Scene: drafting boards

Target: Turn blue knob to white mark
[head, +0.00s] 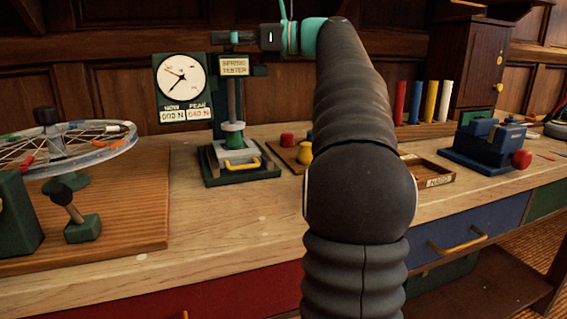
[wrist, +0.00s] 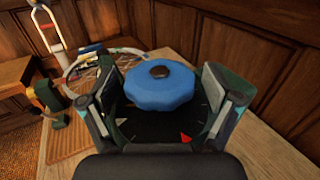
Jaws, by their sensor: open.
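The blue knob (wrist: 160,92) is a faceted round knob with a dark brown centre cap, seen from above in the wrist view. It sits over a dark dial plate (wrist: 152,136) with fine tick lines. A white mark (wrist: 122,121) shows on the plate at the knob's lower left, and a red pointed mark (wrist: 185,138) at its lower right. My gripper (wrist: 167,82) is open, one finger on each side of the knob. Small gaps seem to show; contact cannot be told. No pointer on the knob is clear. I cannot make out the knob in the head view.
In the head view a spring tester (head: 233,118) stands on the bench, with a spoked wheel (head: 62,144) at left. A blue vise (head: 484,140), a small tray (head: 428,170) and several coloured cylinders are at right. Panelled wall rises behind. My arm covers the middle.

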